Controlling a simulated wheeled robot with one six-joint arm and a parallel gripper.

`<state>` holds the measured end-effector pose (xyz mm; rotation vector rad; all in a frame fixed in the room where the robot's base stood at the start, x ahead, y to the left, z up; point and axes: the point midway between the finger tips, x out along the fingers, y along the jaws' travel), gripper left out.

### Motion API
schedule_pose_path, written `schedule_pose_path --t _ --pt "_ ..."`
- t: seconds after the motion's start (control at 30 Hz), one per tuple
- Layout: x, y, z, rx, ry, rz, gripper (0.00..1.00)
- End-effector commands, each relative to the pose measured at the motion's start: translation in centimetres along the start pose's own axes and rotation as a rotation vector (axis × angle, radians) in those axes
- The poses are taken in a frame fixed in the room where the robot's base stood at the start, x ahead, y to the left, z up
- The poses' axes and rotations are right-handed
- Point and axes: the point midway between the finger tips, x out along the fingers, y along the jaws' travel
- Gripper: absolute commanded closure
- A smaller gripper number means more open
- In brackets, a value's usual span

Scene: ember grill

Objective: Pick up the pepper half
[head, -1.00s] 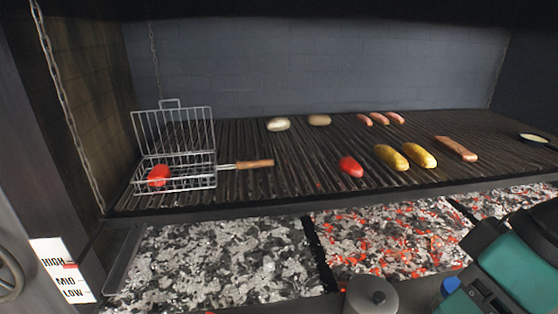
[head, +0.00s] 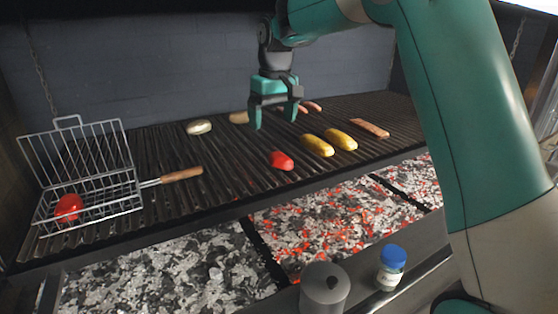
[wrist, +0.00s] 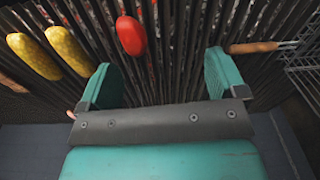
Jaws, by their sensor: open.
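A red pepper half (head: 281,160) lies on the grill bars, left of two corn cobs. It also shows in the wrist view (wrist: 131,36), beyond the fingertips and between them from side to side. A second red piece (head: 68,207), which also looks like a pepper half, sits in the wire basket (head: 128,190) at the left. My gripper (head: 273,120) is open and empty, with its fingers pointing down. It hangs above the grill, behind the pepper half in the head view, and does not touch it.
Corn cobs (head: 317,145), a brown-red slab (head: 371,128) and small sausages (head: 310,107) lie to the right. A pale round piece (head: 199,127) lies at the back. The basket's wooden handle (head: 182,174) points right. Coals (head: 330,225), a metal pot (head: 324,289) and a blue-capped jar (head: 391,267) are in front.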

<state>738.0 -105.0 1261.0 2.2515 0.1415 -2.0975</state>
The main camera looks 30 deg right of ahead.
Motion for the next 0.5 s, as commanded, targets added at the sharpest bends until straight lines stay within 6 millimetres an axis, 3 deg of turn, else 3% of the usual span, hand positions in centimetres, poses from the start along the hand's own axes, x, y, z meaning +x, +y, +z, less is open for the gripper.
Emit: schedule_pose_path --t 0.1,0.2,0.5 --pt "-0.4 3.1 -3.7 0.049 -0.025 0.016 0.1" --pt "-0.9 5.0 -5.5 0.076 -0.046 0.021 0.1" --pt "-0.7 7.2 -7.0 0.112 -0.075 0.021 0.1"
